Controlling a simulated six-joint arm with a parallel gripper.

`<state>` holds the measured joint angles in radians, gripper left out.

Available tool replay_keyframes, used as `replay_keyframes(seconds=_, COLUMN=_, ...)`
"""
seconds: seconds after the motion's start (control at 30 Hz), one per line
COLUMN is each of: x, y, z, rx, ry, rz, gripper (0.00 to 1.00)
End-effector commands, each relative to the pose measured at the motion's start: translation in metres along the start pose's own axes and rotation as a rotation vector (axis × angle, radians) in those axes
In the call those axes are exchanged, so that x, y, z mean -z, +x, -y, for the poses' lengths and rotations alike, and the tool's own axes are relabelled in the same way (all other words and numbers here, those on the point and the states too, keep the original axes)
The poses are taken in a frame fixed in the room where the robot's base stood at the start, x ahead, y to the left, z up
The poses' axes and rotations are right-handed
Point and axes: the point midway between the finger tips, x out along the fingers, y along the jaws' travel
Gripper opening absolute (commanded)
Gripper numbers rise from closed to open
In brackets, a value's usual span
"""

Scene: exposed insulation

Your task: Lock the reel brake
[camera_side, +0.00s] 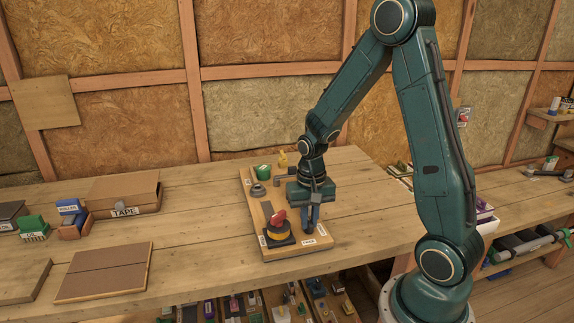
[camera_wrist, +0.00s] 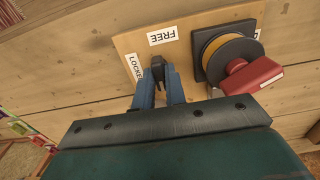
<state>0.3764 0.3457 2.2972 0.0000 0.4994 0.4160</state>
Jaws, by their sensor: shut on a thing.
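A wooden board (camera_side: 254,212) on the bench carries a reel (camera_side: 279,236) with a yellow drum and a red handle. In the wrist view the reel (camera_wrist: 225,50) is at the right on a dark base. My gripper (camera_side: 311,226) is low over the board's near right part. In the wrist view my blue fingers (camera_wrist: 158,76) are shut on a small black brake lever (camera_wrist: 158,62). The lever's tip shows between the FREE label (camera_wrist: 162,36) and the LOCKED label (camera_wrist: 134,67); its lower part is hidden by the fingers. Its exact setting is hard to tell.
A green item (camera_side: 263,170), a yellow item (camera_side: 283,159) and a grey ring (camera_side: 258,190) sit toward the board's far end. A TAPE box (camera_side: 125,195) and a brown flat panel (camera_side: 104,271) lie to the left. The bench between them and the board is clear.

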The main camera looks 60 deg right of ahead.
Motion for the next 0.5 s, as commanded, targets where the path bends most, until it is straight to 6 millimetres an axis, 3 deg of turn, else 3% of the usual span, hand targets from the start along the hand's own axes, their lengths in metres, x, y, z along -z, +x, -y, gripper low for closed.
replay_keyframes(seconds=0.37, x=0.0008, y=-0.0012, z=0.0003, rx=0.001, ry=0.011, rz=-0.003, gripper=0.00)
replay_keyframes(seconds=0.4, x=0.0008, y=-0.0012, z=0.0003, rx=0.001, ry=0.010, rz=-0.003, gripper=0.15)
replay_keyframes(seconds=0.5, x=0.0007, y=-0.0010, z=0.0002, rx=0.001, ry=0.010, rz=-0.003, gripper=0.34)
